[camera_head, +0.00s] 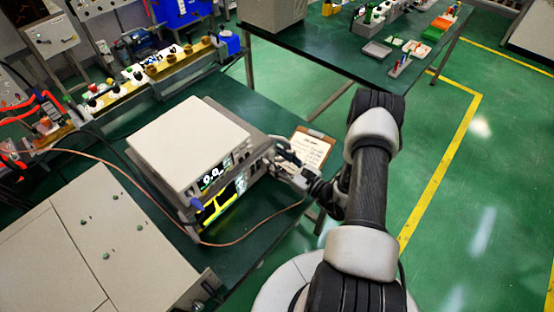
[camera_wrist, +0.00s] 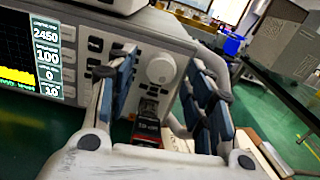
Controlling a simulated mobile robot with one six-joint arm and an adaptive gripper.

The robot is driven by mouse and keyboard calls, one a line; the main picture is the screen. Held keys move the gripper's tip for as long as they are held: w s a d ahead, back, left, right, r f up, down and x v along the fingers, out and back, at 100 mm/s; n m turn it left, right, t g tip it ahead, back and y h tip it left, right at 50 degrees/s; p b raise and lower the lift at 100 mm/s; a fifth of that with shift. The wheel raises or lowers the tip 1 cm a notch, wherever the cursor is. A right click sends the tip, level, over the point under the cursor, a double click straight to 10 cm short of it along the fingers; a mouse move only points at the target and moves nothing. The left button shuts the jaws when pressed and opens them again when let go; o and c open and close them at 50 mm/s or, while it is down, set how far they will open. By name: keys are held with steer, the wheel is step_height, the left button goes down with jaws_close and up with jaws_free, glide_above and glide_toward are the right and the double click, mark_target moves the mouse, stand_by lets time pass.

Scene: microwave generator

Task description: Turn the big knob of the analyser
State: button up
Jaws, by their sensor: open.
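The analyser (camera_head: 222,203) is the lower unit of a stack on the green bench, with a yellow trace on its lit screen. In the wrist view its front panel (camera_wrist: 102,50) shows a screen with numbers on the left and rows of dark buttons. The big knob (camera_wrist: 160,69) is pale and round, at the right of the panel. My gripper (camera_wrist: 164,72) is open, with one finger seen on each side of the knob. Contact with the knob cannot be told. In the head view my gripper (camera_head: 284,158) is at the panel's right end, and the knob cannot be made out.
A white-topped unit (camera_head: 188,142) sits on the analyser. A cable plug (camera_wrist: 147,128) is in the panel below the knob. A clipboard (camera_head: 311,148) lies just behind my gripper. A copper-coloured cable (camera_head: 255,236) loops in front. Green floor is free at the right.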

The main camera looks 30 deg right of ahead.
steer(key=shift+c, duration=0.5)
steer(key=c, duration=1)
steer(key=shift+o, duration=0.2)
steer(key=m, duration=0.3)
steer(key=shift+m, duration=2.3)
steer(key=o, duration=1.1)
steer(key=shift+c, duration=0.2)
